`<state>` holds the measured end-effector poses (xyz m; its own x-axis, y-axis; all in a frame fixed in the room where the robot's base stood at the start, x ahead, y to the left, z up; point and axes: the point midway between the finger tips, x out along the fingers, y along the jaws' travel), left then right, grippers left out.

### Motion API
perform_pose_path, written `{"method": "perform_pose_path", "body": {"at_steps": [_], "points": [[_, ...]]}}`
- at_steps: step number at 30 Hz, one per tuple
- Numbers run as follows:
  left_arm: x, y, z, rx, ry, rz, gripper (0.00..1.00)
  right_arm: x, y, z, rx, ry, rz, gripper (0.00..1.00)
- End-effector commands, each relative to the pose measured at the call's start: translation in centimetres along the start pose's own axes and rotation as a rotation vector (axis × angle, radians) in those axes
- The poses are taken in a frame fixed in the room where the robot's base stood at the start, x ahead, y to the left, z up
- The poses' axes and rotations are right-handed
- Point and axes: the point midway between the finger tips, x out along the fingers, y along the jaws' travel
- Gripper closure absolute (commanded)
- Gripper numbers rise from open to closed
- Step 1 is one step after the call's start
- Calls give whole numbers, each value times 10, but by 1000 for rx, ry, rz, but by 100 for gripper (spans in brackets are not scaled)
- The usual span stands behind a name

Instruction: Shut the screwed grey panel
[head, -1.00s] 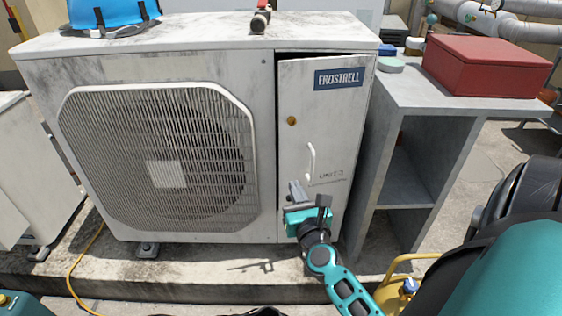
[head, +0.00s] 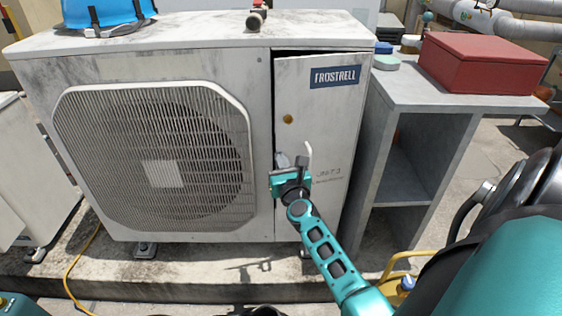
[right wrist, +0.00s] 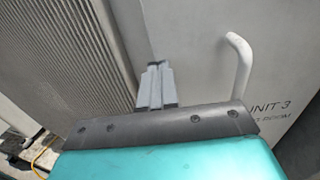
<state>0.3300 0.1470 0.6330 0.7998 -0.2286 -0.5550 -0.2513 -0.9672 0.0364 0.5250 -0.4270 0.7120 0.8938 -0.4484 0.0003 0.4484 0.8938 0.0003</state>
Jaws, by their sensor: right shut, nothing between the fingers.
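The grey panel (head: 320,120) is the right front door of the condenser, with a FROSTRELL label, a brass-coloured round screw (head: 288,119) and a white handle (head: 309,160). A dark gap shows along its top and left edge, so it stands slightly ajar. My right gripper (head: 283,160) is in front of the panel's left edge, just left of the handle. Its fingers (right wrist: 156,85) are shut and empty in the right wrist view, with the handle (right wrist: 240,65) to their right. I cannot tell whether they touch the panel. My left gripper is not in view.
The condenser's fan grille (head: 155,160) is left of the panel. A grey shelf stand (head: 455,100) with a red box (head: 480,62) stands close on the right. A yellow hose (head: 70,270) lies on the ground at the left.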

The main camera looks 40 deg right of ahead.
Motion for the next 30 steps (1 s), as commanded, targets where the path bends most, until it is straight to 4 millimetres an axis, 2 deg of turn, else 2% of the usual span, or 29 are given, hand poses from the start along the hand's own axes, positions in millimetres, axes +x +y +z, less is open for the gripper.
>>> {"method": "perform_pose_path", "body": {"at_steps": [5,11,21,30], "points": [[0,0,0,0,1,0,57,3,0,0,2,-3,-19,100],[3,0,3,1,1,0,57,22,0,0,8,-13,-166,100],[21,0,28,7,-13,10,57,53,1,-5,4,-12,-438,100],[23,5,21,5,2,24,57,63,0,0,0,-1,-530,100]]}}
